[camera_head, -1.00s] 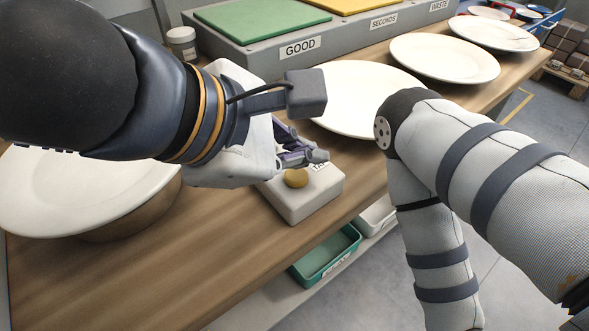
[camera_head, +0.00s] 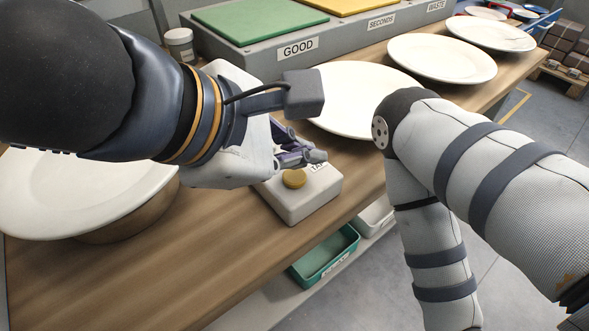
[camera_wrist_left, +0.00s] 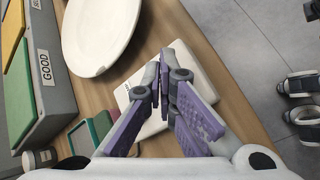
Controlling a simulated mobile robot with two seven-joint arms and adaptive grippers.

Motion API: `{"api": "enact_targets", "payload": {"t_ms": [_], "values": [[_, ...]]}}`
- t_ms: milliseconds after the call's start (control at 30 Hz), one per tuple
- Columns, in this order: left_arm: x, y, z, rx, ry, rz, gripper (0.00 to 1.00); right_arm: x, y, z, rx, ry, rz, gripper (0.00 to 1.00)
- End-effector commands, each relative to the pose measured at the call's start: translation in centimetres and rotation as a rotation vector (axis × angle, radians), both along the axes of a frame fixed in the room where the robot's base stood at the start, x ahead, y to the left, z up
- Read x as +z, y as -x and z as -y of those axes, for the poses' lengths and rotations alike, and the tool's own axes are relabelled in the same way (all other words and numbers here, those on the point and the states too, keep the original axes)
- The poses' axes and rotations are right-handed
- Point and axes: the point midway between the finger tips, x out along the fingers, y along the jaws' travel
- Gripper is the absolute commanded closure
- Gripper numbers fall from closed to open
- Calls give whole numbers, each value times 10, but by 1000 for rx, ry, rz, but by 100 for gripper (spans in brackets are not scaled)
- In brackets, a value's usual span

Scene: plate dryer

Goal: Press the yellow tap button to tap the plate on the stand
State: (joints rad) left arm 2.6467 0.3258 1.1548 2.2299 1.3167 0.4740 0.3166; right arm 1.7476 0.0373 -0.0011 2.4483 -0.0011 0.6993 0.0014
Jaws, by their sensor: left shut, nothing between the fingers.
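The yellow tap button (camera_head: 294,179) sits on top of a pale box (camera_head: 308,201) on the wooden bench. In the left wrist view the pale box (camera_wrist_left: 153,126) shows behind my fingers, and I cannot make out the button there. My left gripper (camera_head: 316,157) is shut and empty. Its fingertips appear just above and beyond the button in the head view; I cannot tell the exact gap. A white plate (camera_head: 75,195) lies on a round brown stand (camera_head: 135,222) at the left, partly hidden by my left arm. My right gripper is out of view.
A label-bearing grey rack (camera_head: 260,56) with green and yellow pads stands behind. Several white plates line the bench's back right, the nearest (camera_head: 365,95) close beyond the box. A teal tray (camera_head: 325,258) sits below the front edge. My right arm is at the right.

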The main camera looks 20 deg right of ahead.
Motion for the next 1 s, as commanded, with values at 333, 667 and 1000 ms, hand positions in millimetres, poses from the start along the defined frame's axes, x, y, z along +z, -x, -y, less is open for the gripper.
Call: {"api": "enact_targets", "payload": {"t_ms": [333,667,1000], "values": [[-4,0,0,0,0,-1,100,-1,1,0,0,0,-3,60],[-9,0,0,0,0,0,100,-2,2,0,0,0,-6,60],[-11,0,0,-1,0,-1,100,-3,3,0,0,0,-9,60]]}}
